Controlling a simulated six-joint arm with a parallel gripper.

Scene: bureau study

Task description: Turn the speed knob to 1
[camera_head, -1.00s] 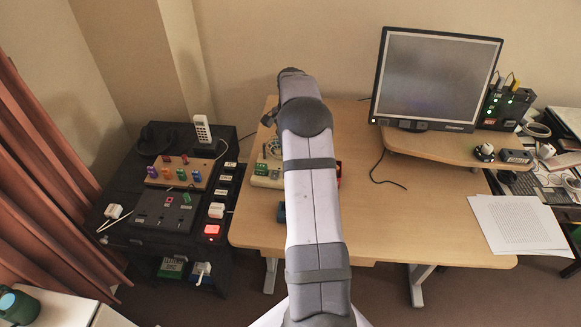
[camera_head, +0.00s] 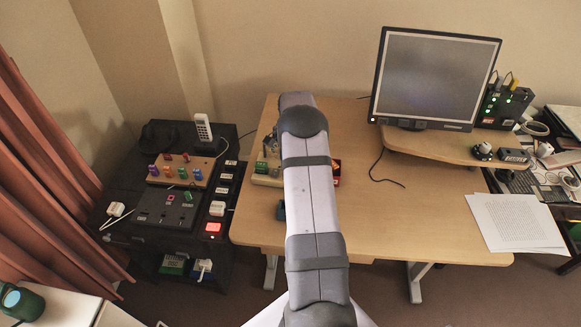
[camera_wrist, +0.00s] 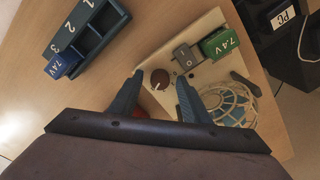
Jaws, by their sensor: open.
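The speed knob (camera_wrist: 160,79) is a small round brown knob with a light pointer mark, on a cream board (camera_wrist: 207,21) in the wrist view. My gripper (camera_wrist: 160,81) is open, with one blue-grey fingertip on each side of the knob. I cannot tell whether the fingers touch it. The dial's numbers cannot be read. A grey rocker switch (camera_wrist: 186,56), a green 7.4V block (camera_wrist: 220,43) and a caged fan (camera_wrist: 228,104) share the board. In the head view the board (camera_head: 264,180) is partly hidden behind my arm, and the gripper is hidden.
A blue tray (camera_wrist: 108,27) numbered 1, 2, 3 lies beside the board, with a blue 7.4V block (camera_wrist: 62,65) at its end. A black box (camera_wrist: 285,25) is beyond the table edge.

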